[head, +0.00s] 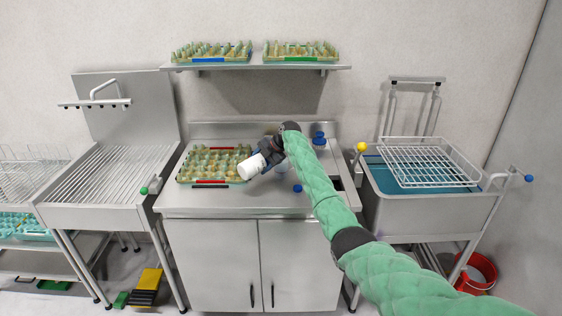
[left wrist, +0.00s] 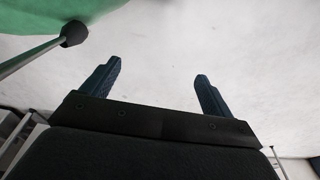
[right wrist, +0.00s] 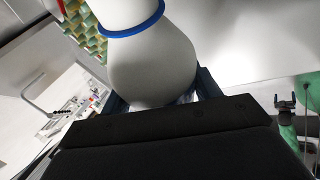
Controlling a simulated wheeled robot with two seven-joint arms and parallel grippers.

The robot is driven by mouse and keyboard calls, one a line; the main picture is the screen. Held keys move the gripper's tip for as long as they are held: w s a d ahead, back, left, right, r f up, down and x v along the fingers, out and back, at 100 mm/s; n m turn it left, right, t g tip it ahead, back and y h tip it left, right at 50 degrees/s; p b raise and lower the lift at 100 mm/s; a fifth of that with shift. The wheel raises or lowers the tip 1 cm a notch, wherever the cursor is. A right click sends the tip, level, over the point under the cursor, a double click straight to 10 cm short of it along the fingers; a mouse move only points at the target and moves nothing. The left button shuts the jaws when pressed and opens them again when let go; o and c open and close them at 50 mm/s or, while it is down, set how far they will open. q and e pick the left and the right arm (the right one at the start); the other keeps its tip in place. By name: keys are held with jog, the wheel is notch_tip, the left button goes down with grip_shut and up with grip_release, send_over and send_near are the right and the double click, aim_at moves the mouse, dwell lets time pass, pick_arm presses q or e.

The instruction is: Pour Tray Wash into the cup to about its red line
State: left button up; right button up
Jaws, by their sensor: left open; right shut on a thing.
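My right gripper (head: 264,154) is shut on a white bottle (head: 250,167), holding it tilted over the counter at the front right of the egg tray. In the right wrist view the white bottle (right wrist: 150,65) has a blue band and fills the space between the fingers. No name can be read on it. A small pale, see-through shape (head: 281,167) beside the gripper may be the cup; its red line and any liquid cannot be made out. My left gripper (left wrist: 158,75) is open and empty in the left wrist view, and is outside the head view.
An egg tray (head: 181,179) stands on the steel counter (head: 230,204). A blue-topped container (head: 319,138) stands at the back right, and a small blue object (head: 297,188) lies near the front edge. A sink with a wire rack (head: 425,165) is at right, a draining table (head: 105,180) at left.

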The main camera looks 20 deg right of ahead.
jog(key=shift+f+h+p, duration=0.15)
jog(key=shift+h+p, duration=0.15)
jog(key=shift+s+a+f+t+h+p, duration=0.1)
jog(key=shift+a+f+t+h+p, duration=0.1)
jog(key=shift+f+t+h+p, duration=0.1)
jog(key=shift+s+a+f+n+h, duration=0.1)
jog(key=shift+a+f+n+h, duration=0.1)
jog(key=shift+f+n+h, duration=0.15)
jog(key=shift+f+h, duration=0.25)
jog(key=shift+f, duration=0.05)
jog(key=shift+d+f+n+t+h+b, duration=0.1)
jog(key=shift+f+n+t+h+b, duration=0.15)
jog(key=shift+f+t+h+b, duration=0.25)
jog(key=shift+r+h, duration=0.2)
jog(key=shift+h, duration=0.1)
jog(key=shift+w+d+r+n+t+h+p, duration=0.2)
jog(key=shift+r+n+t+h+p, duration=0.1)
jog(key=shift+r+t+h+p, duration=0.15)
pick_arm(q)
jog(key=shift+s+a+f, duration=0.2)
jog(key=shift+s+f, duration=0.35)
jog(key=shift+f, duration=0.1)
